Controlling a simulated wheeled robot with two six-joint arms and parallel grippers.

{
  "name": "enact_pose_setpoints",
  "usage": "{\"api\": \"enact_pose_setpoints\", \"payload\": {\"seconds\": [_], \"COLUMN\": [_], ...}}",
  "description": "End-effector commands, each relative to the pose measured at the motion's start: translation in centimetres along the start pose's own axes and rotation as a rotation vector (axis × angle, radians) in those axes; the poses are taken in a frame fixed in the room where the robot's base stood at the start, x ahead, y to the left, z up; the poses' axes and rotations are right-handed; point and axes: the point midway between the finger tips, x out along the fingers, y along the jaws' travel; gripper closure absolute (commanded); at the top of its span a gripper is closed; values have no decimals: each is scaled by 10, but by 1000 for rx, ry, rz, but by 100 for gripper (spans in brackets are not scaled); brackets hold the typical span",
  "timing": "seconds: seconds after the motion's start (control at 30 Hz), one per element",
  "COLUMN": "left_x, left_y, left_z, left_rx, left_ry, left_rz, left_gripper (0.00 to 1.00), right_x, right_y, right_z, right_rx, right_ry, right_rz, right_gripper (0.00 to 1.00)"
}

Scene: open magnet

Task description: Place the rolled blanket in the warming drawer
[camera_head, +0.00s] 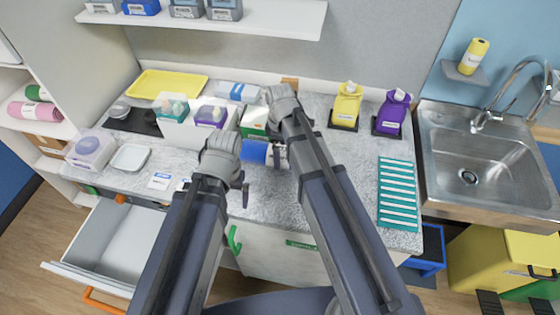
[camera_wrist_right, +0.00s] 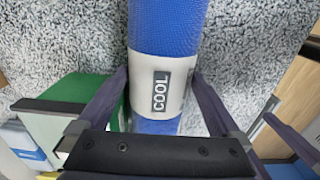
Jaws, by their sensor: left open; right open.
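A blue roll with a white band reading "COOL" (camera_wrist_right: 160,35) lies on the counter; in the head view it (camera_head: 255,152) shows between my grippers, partly hidden by my right arm. My right gripper (camera_head: 288,122) is open over it; in the right wrist view its fingers (camera_wrist_right: 160,85) stand on either side of the roll, not closed on it. My left gripper (camera_head: 230,178) is open and empty, just left of the roll. An open drawer (camera_head: 125,240) with an orange handle sticks out at lower left; its visible interior is empty.
A green-and-white box (camera_head: 254,121) stands close behind the roll. Boxes, a yellow tray (camera_head: 165,84) and containers crowd the counter's left and back. Pink (camera_head: 30,112) and green rolls sit on the left shelf. A sink (camera_head: 480,165) is at right. A green handle (camera_head: 234,240) is on the front.

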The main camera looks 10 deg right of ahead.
Motion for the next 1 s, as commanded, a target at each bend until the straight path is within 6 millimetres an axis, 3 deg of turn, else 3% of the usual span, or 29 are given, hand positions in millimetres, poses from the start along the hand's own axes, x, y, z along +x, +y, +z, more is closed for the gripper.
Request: {"api": "enact_pose_setpoints", "payload": {"seconds": [0.03, 0.1, 0.4, 1.0], "left_x": [12, 16, 15, 15], "left_y": [1, 2, 1, 1], "left_z": [-1, -1, -1, -1], "left_rx": [0, 0, 0, 0], "left_ry": [0, 0, 0, 0], "left_rz": [0, 0, 0, 0], "left_gripper": [0, 0, 0, 0], "right_x": [12, 16, 15, 15], "right_y": [0, 0, 0, 0], "right_z": [0, 0, 0, 0], "right_rx": [0, 0, 0, 0], "right_ry": [0, 0, 0, 0], "right_rz": [0, 0, 0, 0], "right_gripper": [0, 0, 2, 70]}}
